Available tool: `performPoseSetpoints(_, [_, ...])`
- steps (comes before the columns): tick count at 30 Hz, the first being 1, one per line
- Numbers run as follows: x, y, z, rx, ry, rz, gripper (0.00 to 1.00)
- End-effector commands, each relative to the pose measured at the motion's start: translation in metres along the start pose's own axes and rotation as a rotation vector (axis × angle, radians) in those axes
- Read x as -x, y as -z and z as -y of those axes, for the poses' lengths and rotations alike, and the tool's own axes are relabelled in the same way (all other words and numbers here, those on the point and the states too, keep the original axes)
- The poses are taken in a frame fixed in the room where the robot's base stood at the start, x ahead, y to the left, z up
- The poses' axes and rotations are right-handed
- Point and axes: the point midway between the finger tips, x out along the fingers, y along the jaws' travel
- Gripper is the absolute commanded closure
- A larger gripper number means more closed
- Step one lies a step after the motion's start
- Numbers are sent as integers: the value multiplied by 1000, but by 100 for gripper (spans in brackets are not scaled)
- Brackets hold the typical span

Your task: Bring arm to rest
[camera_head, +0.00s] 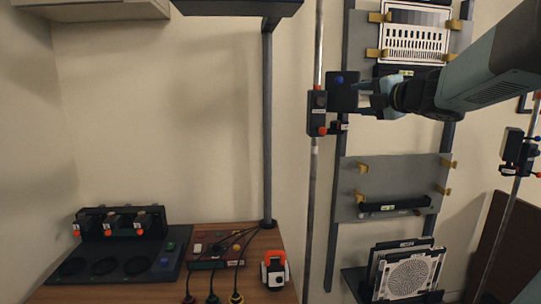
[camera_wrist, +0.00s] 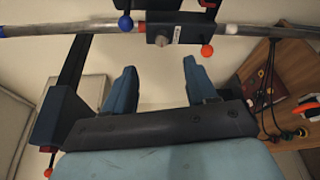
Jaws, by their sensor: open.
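My gripper (camera_head: 366,97) is raised at the upper right of the head view, on my arm that comes in from the right edge. In the wrist view my gripper (camera_wrist: 160,78) shows two dark blue fingers spread apart, with only pale background between them. A vertical metal pole (camera_head: 315,200) with a dark clamp (camera_head: 318,110) stands just left of the gripper in the head view. In the wrist view the pole (camera_wrist: 60,28) and its clamp (camera_wrist: 172,30) lie beyond the fingertips. I see no contact between fingers and clamp, but the head view leaves the depth unclear.
A rack holds a slotted panel (camera_head: 416,42) on top and a grey plate (camera_head: 392,172) lower down. A round-grille panel (camera_head: 408,274) leans at its foot. A wooden bench (camera_head: 255,245) with a dark fixture (camera_head: 120,262) stands left. Another pole (camera_head: 505,220) is at right.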

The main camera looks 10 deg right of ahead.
Motion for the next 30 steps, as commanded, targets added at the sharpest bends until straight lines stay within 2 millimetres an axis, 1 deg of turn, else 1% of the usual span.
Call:
performPoseSetpoints(3, [6, -4, -5, -117, -12, 106, 43])
performPoseSetpoints(7, [20, -10, 0, -338, -10, 276, 43])
performPoseSetpoints(10, [35, -9, 13, -530, 6, 398, 43])
performPoseSetpoints(14, [58, 3, 41, -785, 56, 541, 43])
performPoseSetpoints(17, [77, 22, 67, -985, 113, 638, 43])
performPoseSetpoints(20, [97, 49, 96, -1182, 193, 727, 43])
performPoseSetpoints(23, [118, 84, 124, -1371, 295, 807, 43])
performPoseSetpoints(24, [127, 99, 134, -1442, 340, 836, 43])
performPoseSetpoints(26, [139, 123, 148, -1538, 411, 875, 43])
performPoseSetpoints(27, [147, 138, 156, -1593, 457, 898, 43])
performPoseSetpoints(30, [164, 170, 171, -1703, 561, 943, 43])
